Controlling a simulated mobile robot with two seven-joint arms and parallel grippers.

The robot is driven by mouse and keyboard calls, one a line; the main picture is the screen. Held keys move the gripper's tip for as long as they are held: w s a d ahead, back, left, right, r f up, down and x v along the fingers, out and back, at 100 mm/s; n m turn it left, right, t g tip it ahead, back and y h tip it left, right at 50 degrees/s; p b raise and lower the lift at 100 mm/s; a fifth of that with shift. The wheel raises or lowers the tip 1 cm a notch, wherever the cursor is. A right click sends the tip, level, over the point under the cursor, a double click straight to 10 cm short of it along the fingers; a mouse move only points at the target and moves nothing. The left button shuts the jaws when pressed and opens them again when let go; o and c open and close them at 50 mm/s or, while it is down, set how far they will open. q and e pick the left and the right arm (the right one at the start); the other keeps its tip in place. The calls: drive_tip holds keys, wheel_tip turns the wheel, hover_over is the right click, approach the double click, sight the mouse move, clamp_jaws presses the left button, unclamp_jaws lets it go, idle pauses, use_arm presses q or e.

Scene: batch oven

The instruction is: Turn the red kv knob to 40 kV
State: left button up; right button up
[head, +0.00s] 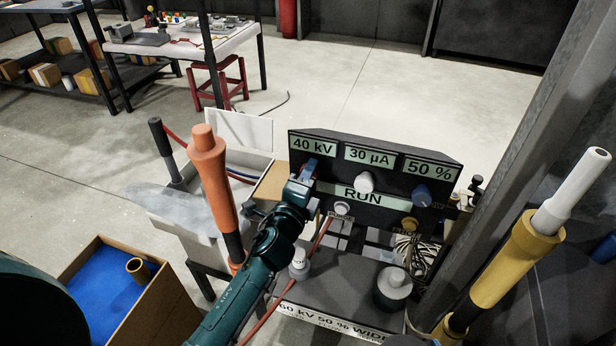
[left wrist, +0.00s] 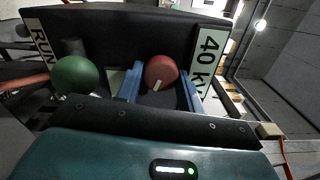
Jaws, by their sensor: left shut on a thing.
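The red kv knob (left wrist: 160,70) shows in the left wrist view, round with a white pointer mark. My left gripper (left wrist: 160,90) is shut on it, with one blue finger on either side. In the head view my left gripper (head: 307,172) is at the left of the black control panel (head: 448,172), just below the kV display (head: 313,147), and hides the knob. The display reads 40 kV. My right gripper is not in view.
The panel also has displays of 30 µA (head: 368,156) and 50 % (head: 430,168), a RUN label (head: 362,195), a pale knob (head: 364,182) and a blue knob (head: 422,195). An orange post (head: 210,170) stands left of my arm. A blue-lined box (head: 165,300) is at lower left.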

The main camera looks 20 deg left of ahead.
use_arm(q)
drive_tip(key=o, duration=1)
drive_tip(key=shift+c, duration=0.2)
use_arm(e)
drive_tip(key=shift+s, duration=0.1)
use_arm(q)
drive_tip(key=shift+s, duration=0.1)
drive_tip(key=s+b, duration=0.1)
drive_tip(key=s, duration=1.2)
drive_tip(key=shift+a, duration=0.2)
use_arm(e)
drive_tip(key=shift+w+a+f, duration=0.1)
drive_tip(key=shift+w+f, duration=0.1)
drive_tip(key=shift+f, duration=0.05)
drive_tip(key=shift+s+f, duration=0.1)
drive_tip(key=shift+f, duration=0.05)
